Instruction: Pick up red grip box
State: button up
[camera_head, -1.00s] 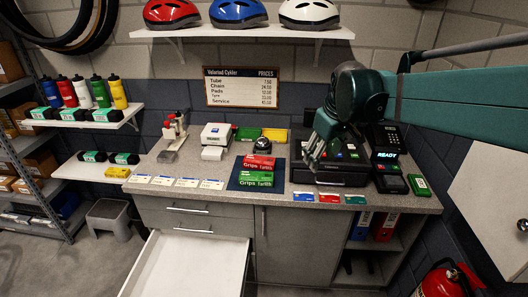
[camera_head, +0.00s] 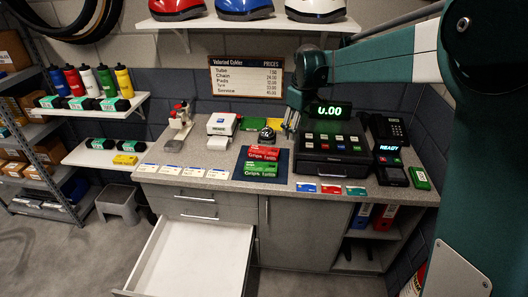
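The red grip box (camera_head: 264,153) lies on a dark blue mat (camera_head: 239,178) on the counter. A green grip box (camera_head: 261,169) is directly in front of it, or just below it; I cannot tell if they are stacked. My gripper (camera_head: 291,128) hangs pointing down, to the right of and behind the red grip box in the picture, apart from it. Nothing shows in its fingers. They are too small to tell whether they are open or shut.
A cash register (camera_head: 333,148) stands close to the right of my gripper. A dark domed object (camera_head: 267,135) stands behind the red box. A white receipt printer (camera_head: 222,125) is to the left. An open drawer (camera_head: 195,262) juts out below the counter (camera_head: 210,173).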

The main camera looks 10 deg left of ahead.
jog(key=w+a+f+n+g+p, duration=0.1)
jog(key=w+a+f+n+p, duration=0.15)
jog(key=w+a+f, duration=0.45)
jog(key=n+g+p, duration=0.1)
jog(key=n+p, duration=0.2)
send_over(264, 150)
jog(key=shift+m, duration=0.25)
jog(key=f, duration=0.6)
jog(key=shift+d+f, duration=0.3)
jog(key=shift+f, duration=0.05)
jog(key=shift+w+a+f, duration=0.1)
jog(key=shift+a+f, duration=0.15)
jog(key=shift+f, duration=0.25)
jog(key=shift+f, duration=1.25)
jog(key=shift+f, duration=0.1)
jog(key=shift+a+f+p, duration=0.1)
jog(key=shift+f+p, duration=0.3)
jog(key=shift+f, duration=2.1)
jog(key=shift+c, duration=0.2)
